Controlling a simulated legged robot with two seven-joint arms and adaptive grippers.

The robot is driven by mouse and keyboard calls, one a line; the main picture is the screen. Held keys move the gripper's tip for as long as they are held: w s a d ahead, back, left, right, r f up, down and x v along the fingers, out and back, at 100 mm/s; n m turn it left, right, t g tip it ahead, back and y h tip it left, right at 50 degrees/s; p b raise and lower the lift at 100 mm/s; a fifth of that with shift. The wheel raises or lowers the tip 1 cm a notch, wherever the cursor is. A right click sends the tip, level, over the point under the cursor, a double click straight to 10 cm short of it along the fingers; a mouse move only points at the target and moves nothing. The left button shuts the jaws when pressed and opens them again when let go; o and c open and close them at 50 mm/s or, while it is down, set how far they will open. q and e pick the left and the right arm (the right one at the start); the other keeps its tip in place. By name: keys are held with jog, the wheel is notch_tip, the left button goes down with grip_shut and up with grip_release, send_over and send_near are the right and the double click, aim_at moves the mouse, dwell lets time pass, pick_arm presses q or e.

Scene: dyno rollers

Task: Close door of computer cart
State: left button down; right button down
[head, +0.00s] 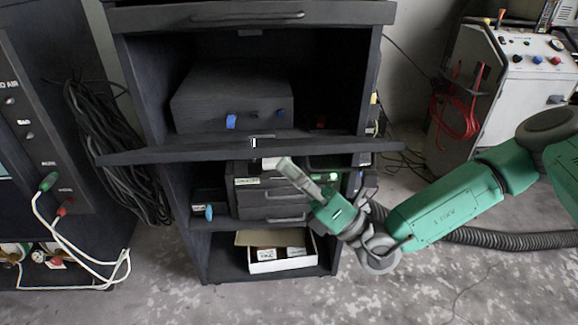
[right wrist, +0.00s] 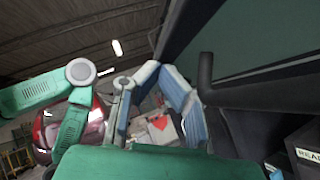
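The dark computer cart (head: 375,75) stands in the middle of the head view. Its door (head: 200,152) shows nearly edge-on as a wide flat panel across the cart's front, sticking out beyond both sides, with the shelves above and below it uncovered. My right gripper (head: 282,163) is just below the door's front edge, fingers pointing up and left. In the right wrist view its fingers (right wrist: 158,72) show a gap between them and nothing held. A dark bar like a handle (right wrist: 206,75) is right of the fingers; contact cannot be told. My left gripper is out of view.
A grey box (head: 225,95) sits on the upper shelf; an open white carton (head: 282,266) is on the bottom shelf. A black cabinet with cables (head: 40,130) stands at left, a white-topped instrument cart (head: 530,65) at right. The floor in front is mostly clear.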

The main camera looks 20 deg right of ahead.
jog(key=w+d+r+m+h+p, duration=0.2)
jog(key=w+r+m+h+p, duration=0.2)
jog(key=w+p, duration=0.5)
jog(key=w+d+r+m+g+h+p, duration=0.1)
jog(key=w+d+r+m+h+p, duration=0.2)
jog(key=p, duration=1.1)
jog(key=shift+w+d+r+m+h, duration=0.3)
jog(key=shift+w+r+m+h, duration=1)
jog(key=shift+w+r+m, duration=2.1)
jog(key=shift+w+r+n, duration=0.1)
jog(key=shift+r+n, duration=0.4)
jog(key=shift+r, duration=0.2)
